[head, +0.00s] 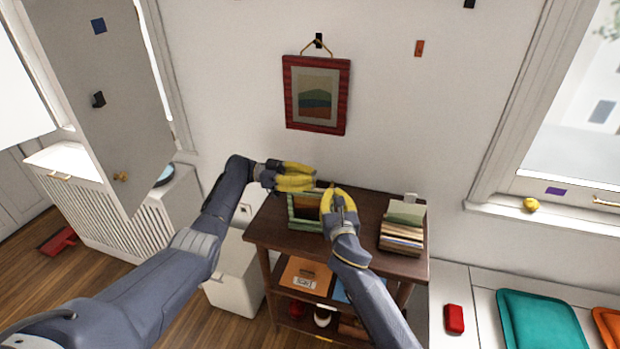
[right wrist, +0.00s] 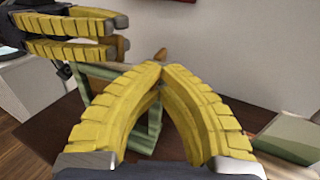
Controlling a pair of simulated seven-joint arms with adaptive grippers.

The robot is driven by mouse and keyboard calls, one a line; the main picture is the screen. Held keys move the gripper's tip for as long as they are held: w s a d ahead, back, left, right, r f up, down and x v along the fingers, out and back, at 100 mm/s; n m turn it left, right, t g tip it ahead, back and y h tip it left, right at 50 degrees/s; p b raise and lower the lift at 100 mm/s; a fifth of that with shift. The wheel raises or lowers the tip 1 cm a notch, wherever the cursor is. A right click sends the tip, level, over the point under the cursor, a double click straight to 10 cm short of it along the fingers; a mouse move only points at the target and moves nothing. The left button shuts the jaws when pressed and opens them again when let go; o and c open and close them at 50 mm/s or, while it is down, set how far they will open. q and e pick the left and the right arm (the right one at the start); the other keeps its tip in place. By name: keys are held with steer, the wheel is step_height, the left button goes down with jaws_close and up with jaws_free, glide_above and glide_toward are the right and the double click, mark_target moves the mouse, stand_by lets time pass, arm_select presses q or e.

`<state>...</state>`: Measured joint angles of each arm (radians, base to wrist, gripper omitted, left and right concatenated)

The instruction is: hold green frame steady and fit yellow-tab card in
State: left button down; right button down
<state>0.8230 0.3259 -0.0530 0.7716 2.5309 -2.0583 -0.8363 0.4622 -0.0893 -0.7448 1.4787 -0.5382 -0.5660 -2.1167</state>
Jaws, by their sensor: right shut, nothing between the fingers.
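The green frame (head: 291,212) stands on the dark wooden shelf top, and its bars also show in the right wrist view (right wrist: 101,92). Brown shows inside its opening; I cannot tell whether that is a card. My left gripper (head: 315,176) is just above and behind the frame's top edge, with a gap between its fingers; it also shows in the right wrist view (right wrist: 122,33). My right gripper (head: 333,190) is shut and empty at the frame's right side, hiding part of it; its tips meet in the right wrist view (right wrist: 160,72). I cannot make out a yellow tab.
A red-framed picture (head: 317,94) hangs above. A white bin (head: 233,280) stands left of the shelf.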

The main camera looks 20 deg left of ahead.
arm_select(q)
steer(key=shift+f, duration=0.45)
steer(key=c, duration=1.5)
jaws_free()
steer(key=shift+s+a, duration=0.2)
steer(key=shift+a, duration=1.75)
steer(key=shift+s+a, duration=0.15)
steer(key=shift+a, duration=1.85)
steer(key=shift+s+a, duration=0.2)
steer(key=shift+a, duration=1.75)
arm_select(e)
steer(key=c, duration=1.7)
jaws_free()
